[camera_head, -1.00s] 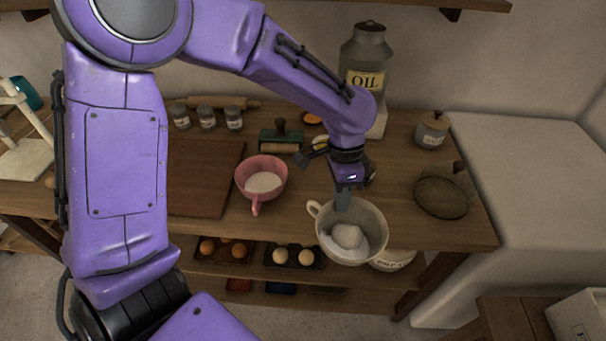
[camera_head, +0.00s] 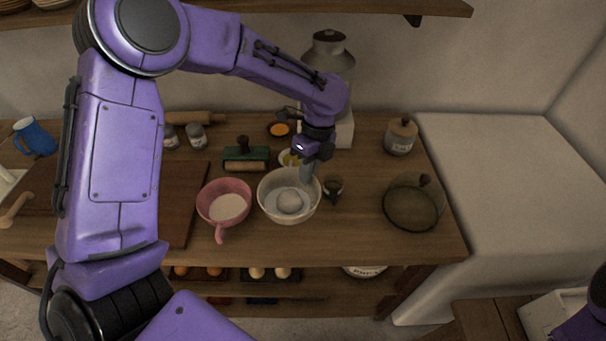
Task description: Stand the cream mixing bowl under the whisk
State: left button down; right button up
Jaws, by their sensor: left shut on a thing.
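The cream mixing bowl (camera_head: 264,207) is over the wooden worktop, right of the pink bowl (camera_head: 237,190). It is upright and holds white powder with a pale rounded lump. My left gripper (camera_head: 307,174) points down and is shut on the bowl's back right rim. I cannot tell whether the bowl's base touches the worktop. I cannot make out the whisk; only part of a pale object (camera_head: 6,184) shows at the left edge. My right gripper is out of view; a purple part of mine shows at the lower right.
A dark mug (camera_head: 333,187) is close on the bowl's right. A glass dome (camera_head: 412,207) and lidded jar (camera_head: 401,137) stand farther right. My left arm hides much of the left.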

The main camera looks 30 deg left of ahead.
pick_arm(q)
jog(key=shift+w+a+f+p, duration=0.2)
jog(key=shift+w+a+f, duration=0.25)
jog(key=shift+f, duration=0.9)
jog(key=shift+w+a+f+p, duration=0.3)
jog(key=shift+w+f, duration=0.25)
jog(key=shift+f, duration=0.75)
jog(key=shift+w+a+f+p, duration=0.15)
jog(key=shift+w+a+f, duration=0.35)
jog(key=shift+f, duration=0.85)
jog(key=c, duration=1.2)
grip_release()
